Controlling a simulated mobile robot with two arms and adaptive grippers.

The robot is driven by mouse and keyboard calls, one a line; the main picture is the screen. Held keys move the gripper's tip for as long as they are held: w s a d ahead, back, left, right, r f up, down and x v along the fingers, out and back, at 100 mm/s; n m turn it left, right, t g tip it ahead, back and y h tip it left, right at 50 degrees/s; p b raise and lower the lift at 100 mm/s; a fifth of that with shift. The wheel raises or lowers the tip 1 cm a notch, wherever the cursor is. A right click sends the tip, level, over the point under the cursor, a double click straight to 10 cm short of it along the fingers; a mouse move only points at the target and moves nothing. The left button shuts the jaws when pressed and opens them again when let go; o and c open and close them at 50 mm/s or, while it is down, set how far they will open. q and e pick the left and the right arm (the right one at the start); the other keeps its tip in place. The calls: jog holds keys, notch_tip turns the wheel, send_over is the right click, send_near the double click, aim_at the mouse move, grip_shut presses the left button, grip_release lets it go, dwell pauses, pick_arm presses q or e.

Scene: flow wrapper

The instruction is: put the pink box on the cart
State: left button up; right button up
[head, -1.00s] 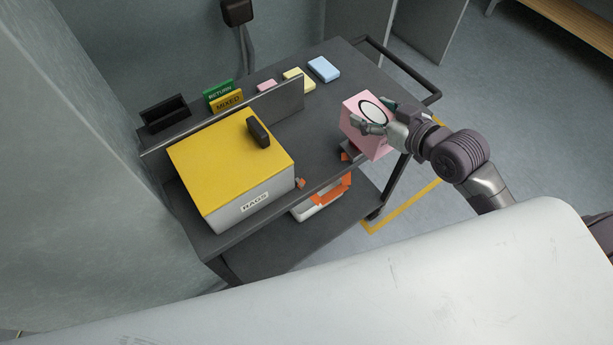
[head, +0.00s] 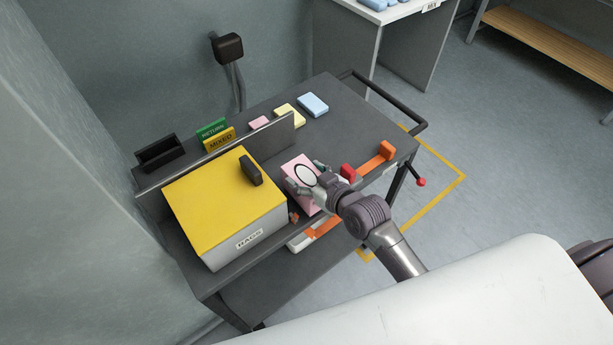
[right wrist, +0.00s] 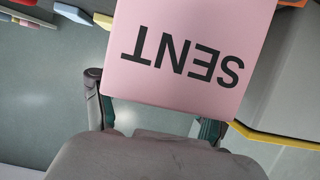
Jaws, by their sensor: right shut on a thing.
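In the right wrist view the pink box (right wrist: 190,50) fills the upper middle and shows the word SENT upside down. The dark grey cart (head: 345,122) is under and around the box in the head view. The box is over the cart's top, right of the yellow-lidded box; I cannot tell whether it touches the surface. My left gripper is not in view.
A yellow-lidded BAGS box (head: 215,200) stands left on the cart, before a grey divider (head: 230,150). Small pink, yellow and blue (head: 313,104) packs lie behind. A red and an orange piece (head: 375,160) sit at the right edge. The cart top's back right is clear.

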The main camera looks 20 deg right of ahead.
jog(key=shift+f, duration=0.6)
jog(key=o, duration=1.2)
jog(key=shift+f, duration=0.15)
